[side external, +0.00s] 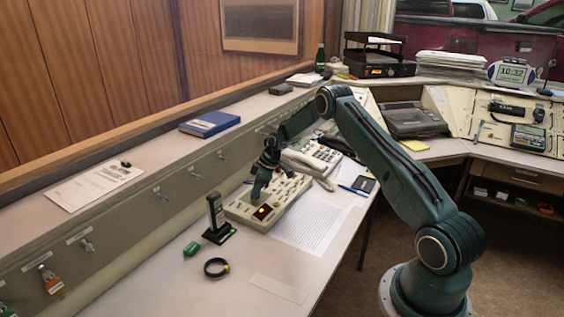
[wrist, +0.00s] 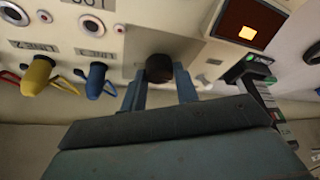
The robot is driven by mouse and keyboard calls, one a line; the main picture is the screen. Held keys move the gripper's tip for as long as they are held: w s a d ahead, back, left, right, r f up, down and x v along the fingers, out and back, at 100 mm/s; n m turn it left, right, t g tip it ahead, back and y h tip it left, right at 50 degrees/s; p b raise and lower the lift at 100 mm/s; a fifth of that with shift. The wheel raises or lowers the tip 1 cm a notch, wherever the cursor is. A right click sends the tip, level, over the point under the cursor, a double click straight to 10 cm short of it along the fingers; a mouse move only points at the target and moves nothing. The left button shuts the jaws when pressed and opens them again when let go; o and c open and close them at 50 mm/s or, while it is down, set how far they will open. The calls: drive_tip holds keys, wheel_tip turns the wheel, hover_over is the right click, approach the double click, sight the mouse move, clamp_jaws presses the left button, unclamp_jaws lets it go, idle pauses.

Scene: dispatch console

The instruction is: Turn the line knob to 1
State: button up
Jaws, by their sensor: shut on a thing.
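The line knob (wrist: 160,67) is a dark round knob on a beige console, seen near the middle of the wrist view. My gripper (wrist: 160,76) is shut on it, with one blue finger on each side. The knob's pointer and any numbers around it cannot be made out. In the side view my gripper (side external: 260,190) reaches down to the console (side external: 241,212), and its fingers hide the knob. A dark red display (wrist: 262,17) with a lit orange patch is beside the knob; it also shows in the side view (side external: 263,211).
Yellow (wrist: 38,76) and blue (wrist: 96,79) plugs sit in the console near the labels LINE 2 and LINE 1. A telephone (side external: 312,157) stands behind the console.

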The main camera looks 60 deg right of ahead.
drive_tip(key=m, duration=0.2)
drive_tip(key=m+h, duration=0.1)
drive_tip(key=m, duration=0.1)
drive_tip(key=shift+a+h, duration=0.15)
drive_tip(key=shift+h, duration=0.15)
drive_tip(key=m+h, duration=0.2)
drive_tip(key=m, duration=0.3)
drive_tip(key=shift+a+m, duration=0.1)
drive_tip(key=shift+m, duration=0.3)
drive_tip(key=o, duration=1)
drive_tip(key=shift+c, duration=0.2)
drive_tip(key=shift+s+r, duration=0.1)
drive_tip(key=shift+r, duration=0.1)
drive_tip(key=v, duration=1.3)
drive_tip(key=shift+s, duration=0.25)
